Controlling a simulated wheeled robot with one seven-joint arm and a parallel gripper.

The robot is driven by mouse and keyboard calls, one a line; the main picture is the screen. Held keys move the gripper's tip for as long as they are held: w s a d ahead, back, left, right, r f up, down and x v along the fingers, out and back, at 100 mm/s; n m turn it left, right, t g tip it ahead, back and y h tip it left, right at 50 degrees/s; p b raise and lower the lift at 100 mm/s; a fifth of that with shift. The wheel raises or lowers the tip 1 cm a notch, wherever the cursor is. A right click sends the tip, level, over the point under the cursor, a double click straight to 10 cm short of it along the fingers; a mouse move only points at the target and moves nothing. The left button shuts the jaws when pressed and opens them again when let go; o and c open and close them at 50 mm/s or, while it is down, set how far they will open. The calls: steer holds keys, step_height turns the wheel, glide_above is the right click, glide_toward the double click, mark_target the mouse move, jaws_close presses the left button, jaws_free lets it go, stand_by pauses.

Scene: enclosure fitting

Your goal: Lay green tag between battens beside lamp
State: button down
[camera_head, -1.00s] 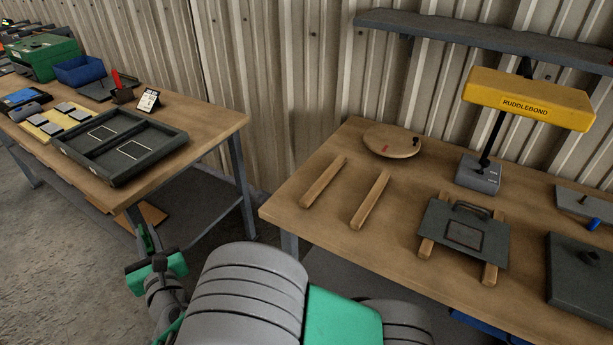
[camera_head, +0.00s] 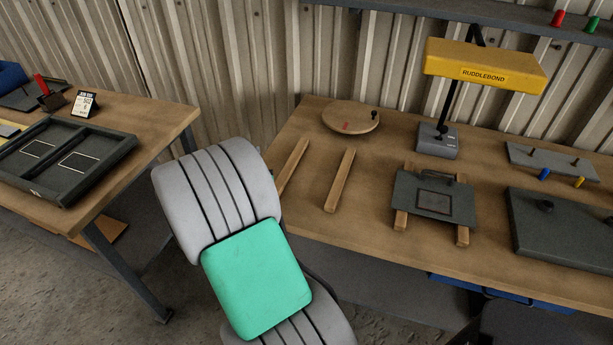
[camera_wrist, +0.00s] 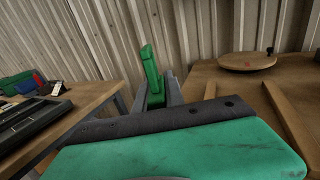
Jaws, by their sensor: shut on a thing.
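In the wrist view my gripper (camera_wrist: 160,92) is shut on a narrow green piece, which looks like the green tag (camera_wrist: 150,65), standing upright in the jaws. In the head view my arm hides the gripper and tag. Two bare wooden battens, left (camera_head: 292,165) and right (camera_head: 340,180), lie apart on the right bench, with clear wood between them. Two more battens (camera_head: 401,221) (camera_head: 462,236) lie under a dark plate with a handle (camera_head: 408,192). The yellow lamp (camera_head: 485,65) stands behind that plate on a grey base (camera_head: 437,142).
A round wooden board (camera_head: 350,117) lies behind the bare battens. A dark slab (camera_head: 560,230) and a pegged grey plate (camera_head: 552,160) lie at right. A divided dark tray (camera_head: 105,158) sits on the left bench (camera_head: 165,118). A floor gap separates the benches.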

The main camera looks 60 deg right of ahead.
steer(key=s+d+m+g+h, duration=0.1)
steer(key=s+d+m+g, duration=0.1)
steer(key=s+d, duration=0.35)
steer(key=s+d+r+m+g+h, duration=0.1)
steer(key=s+d+g, duration=0.2)
steer(key=s, duration=0.6)
steer(key=s+d+m+g+h, duration=0.15)
steer(key=s+d, duration=0.25)
steer(key=s, duration=0.4)
steer(key=shift+g+y, duration=0.25)
steer(key=shift+y, duration=0.1)
steer(key=w+d+f+b, duration=0.1)
steer(key=w+d+f, duration=0.1)
steer(key=w+f, duration=0.1)
steer(key=w+d+f+b, duration=0.2)
steer(key=w+f, duration=0.1)
steer(key=w, duration=0.2)
steer(key=w+d+f+b, duration=0.2)
steer(key=w+f, duration=0.1)
steer(key=w, duration=0.1)
steer(key=shift+w+f, duration=0.25)
steer(key=shift+w, duration=0.05)
steer(key=shift+f+b, duration=0.4)
steer(key=shift+f, duration=1.05)
steer(key=shift+f, duration=0.15)
steer(key=c, duration=1.4)
jaws_free()
